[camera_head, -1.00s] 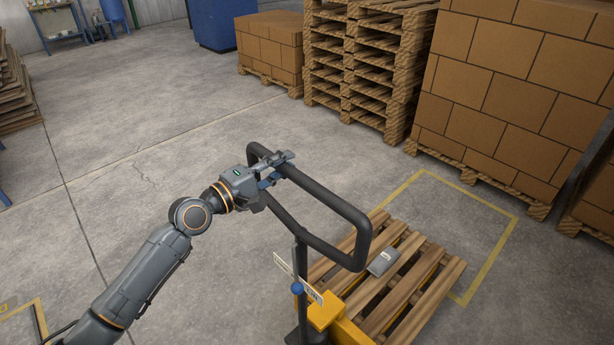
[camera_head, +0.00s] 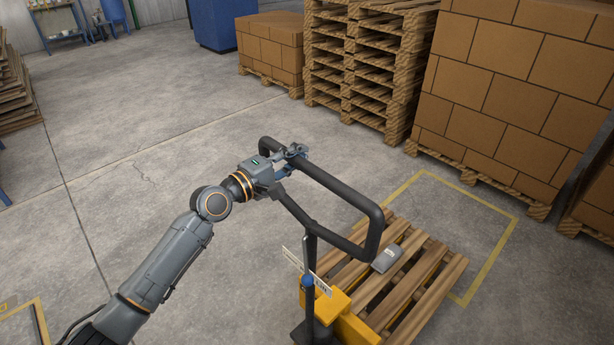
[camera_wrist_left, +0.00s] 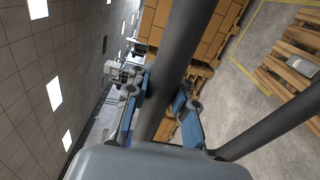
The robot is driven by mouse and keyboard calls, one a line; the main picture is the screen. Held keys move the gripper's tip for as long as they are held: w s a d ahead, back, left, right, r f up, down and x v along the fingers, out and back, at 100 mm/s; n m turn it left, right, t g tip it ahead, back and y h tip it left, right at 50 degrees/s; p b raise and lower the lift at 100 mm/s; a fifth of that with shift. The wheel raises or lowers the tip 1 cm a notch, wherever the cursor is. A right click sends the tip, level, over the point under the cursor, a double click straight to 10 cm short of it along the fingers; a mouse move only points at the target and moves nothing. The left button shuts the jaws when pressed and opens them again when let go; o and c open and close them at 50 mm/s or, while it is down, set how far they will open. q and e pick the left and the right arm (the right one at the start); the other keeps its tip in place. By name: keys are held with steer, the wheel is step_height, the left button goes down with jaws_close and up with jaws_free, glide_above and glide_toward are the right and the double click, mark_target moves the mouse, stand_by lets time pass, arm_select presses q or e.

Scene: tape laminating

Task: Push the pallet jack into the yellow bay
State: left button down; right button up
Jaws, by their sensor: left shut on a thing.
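The yellow pallet jack (camera_head: 345,318) stands at the lower middle of the head view, with a black loop handle (camera_head: 345,200) rising from it. A wooden pallet (camera_head: 425,290) sits over its forks, with a grey box (camera_head: 386,258) on top. The yellow-outlined bay (camera_head: 497,252) is on the floor at the right; the pallet's far part overlaps it. My left gripper (camera_head: 288,155) is shut on the handle's upper left bar. The wrist view shows the fingers (camera_wrist_left: 163,105) on both sides of the black bar. My right gripper is not in view.
Stacked brown cartons (camera_head: 520,90) on a pallet stand beyond the bay. A tall stack of empty pallets (camera_head: 360,70) and a smaller carton stack (camera_head: 270,45) stand farther back. The concrete floor at the left is open.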

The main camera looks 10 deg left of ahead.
arm_select(q)
steer(key=shift+b+x, duration=0.45)
steer(key=shift+x, duration=2.25)
steer(key=shift+s+f, duration=0.1)
steer(key=shift+f, duration=0.05)
steer(key=b+x, duration=0.5)
steer(key=x, duration=0.4)
steer(key=shift+d, duration=0.15)
